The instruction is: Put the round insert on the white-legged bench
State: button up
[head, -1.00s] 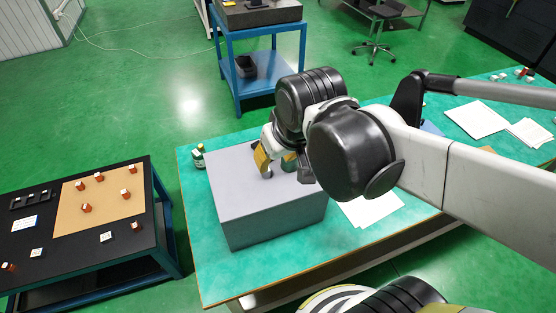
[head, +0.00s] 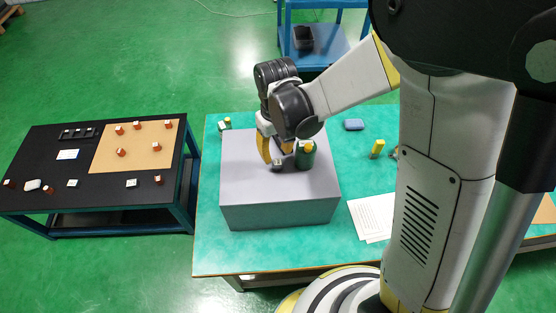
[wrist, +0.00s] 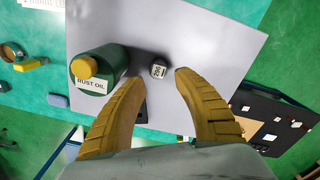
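In the head view my gripper (head: 273,153) is low over the box. The box (head: 280,213) stands on a teal-topped bench (head: 215,245) with pale legs, partly hidden.
A green rust oil bottle (wrist: 98,69) with a yellow cap stands on the box close to one finger. A black table (head: 60,190) with blue legs and several small red-brown blocks stands left. Papers (head: 371,218) lie right of the box.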

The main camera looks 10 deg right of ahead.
aim_at(278, 162)
notch_tip(278, 162, down, 6)
jog(key=shift+d+r+b, duration=0.15)
jog(key=shift+b, duration=0.4)
jog(key=shift+s, duration=0.1)
grip_shut()
